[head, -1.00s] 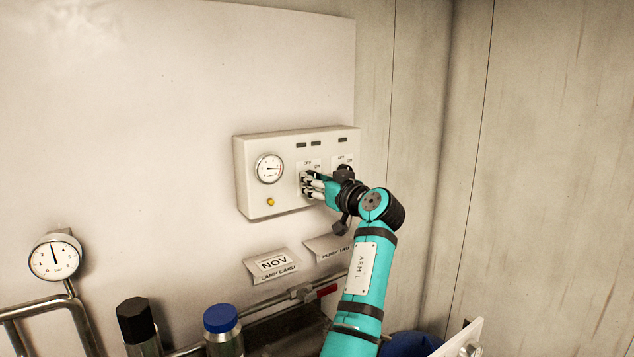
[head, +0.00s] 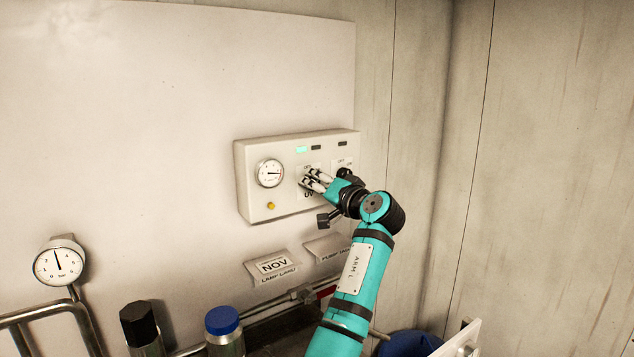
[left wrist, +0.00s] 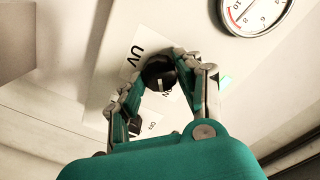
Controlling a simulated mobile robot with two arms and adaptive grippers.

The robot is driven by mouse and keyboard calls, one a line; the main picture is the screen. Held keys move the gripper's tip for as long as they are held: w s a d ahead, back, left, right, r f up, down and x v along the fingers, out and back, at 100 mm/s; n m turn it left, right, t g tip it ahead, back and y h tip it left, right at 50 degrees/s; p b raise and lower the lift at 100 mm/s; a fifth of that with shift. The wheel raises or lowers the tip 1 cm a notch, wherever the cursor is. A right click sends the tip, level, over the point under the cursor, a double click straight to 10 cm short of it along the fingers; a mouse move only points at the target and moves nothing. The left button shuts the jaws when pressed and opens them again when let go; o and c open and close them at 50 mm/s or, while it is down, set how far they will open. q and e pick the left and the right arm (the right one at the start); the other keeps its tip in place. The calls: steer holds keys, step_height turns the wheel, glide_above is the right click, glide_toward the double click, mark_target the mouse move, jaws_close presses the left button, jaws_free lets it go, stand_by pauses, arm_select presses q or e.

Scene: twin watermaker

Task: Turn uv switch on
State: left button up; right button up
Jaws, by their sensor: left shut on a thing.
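The UV switch is a black rotary knob (left wrist: 160,73) with a pale pointer line, on a white plate marked UV in the left wrist view. The pointer is toward the lettering that ends in N. My left gripper (head: 310,180) is at the UV plate of the control box (head: 252,205) in the head view and hides the knob there. In the left wrist view its fingers (left wrist: 158,88) are shut around the knob, one on each side. A green lamp (head: 302,149) is lit at the top of the box. My right gripper is not in view.
A second switch, partly hidden, sits right of the UV plate. A dial gauge (head: 270,173) and a yellow button (head: 271,206) are on the box's left. Cards (head: 272,267) hang below. Pipes, a pressure gauge (head: 58,264) and capped bottles (head: 222,320) stand lower left.

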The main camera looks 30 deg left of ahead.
arm_select(q)
steer(key=shift+r+m, duration=0.2)
steer(key=shift+m, duration=0.4)
steer(key=o, duration=1.2)
steer(key=shift+w+f, duration=0.1)
steer(key=shift+f, duration=0.05)
steer(key=shift+c, duration=0.2)
steer(key=v, duration=1.2)
